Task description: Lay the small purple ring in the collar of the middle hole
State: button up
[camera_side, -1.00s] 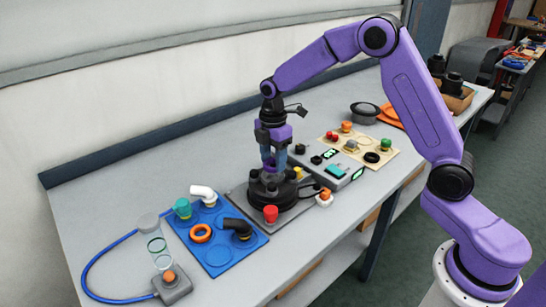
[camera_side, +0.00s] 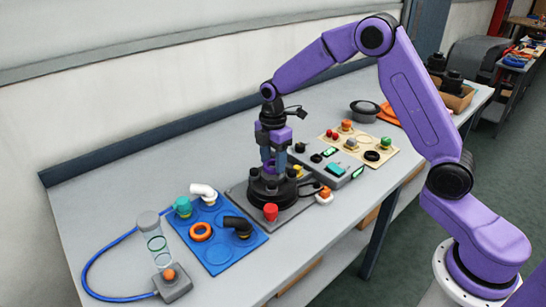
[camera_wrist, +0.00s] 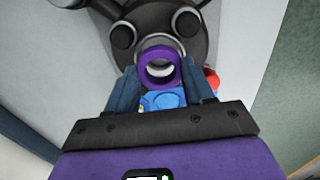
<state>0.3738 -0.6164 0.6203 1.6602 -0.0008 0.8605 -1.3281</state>
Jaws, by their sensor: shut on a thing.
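The small purple ring (camera_wrist: 159,52) is between the two fingers of my gripper (camera_wrist: 163,86) in the wrist view. In the side view my gripper (camera_side: 273,163) points down over the black round tank top (camera_side: 266,193), with a bit of purple between its fingertips. The fingers are shut on the ring. In the wrist view a pale rim shows just beyond the ring, over the dark tank top (camera_wrist: 150,15). I cannot tell whether the ring touches the collar. The middle hole is largely hidden by the ring and fingers.
A red knob (camera_side: 270,212) stands at the tank's front. A blue board (camera_side: 220,254) with an orange ring (camera_side: 201,232) and elbow fittings lies left. A clear tube (camera_side: 153,240) stands farther left. A grey control box (camera_side: 333,166) is close on the right.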

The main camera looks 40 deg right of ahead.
jog(key=shift+f, duration=0.9)
dwell(1.4)
jog(key=o, duration=1.6)
notch_tip(320, 180, up, 7)
jog(key=shift+r, duration=0.1)
dwell(0.5)
dwell(0.3)
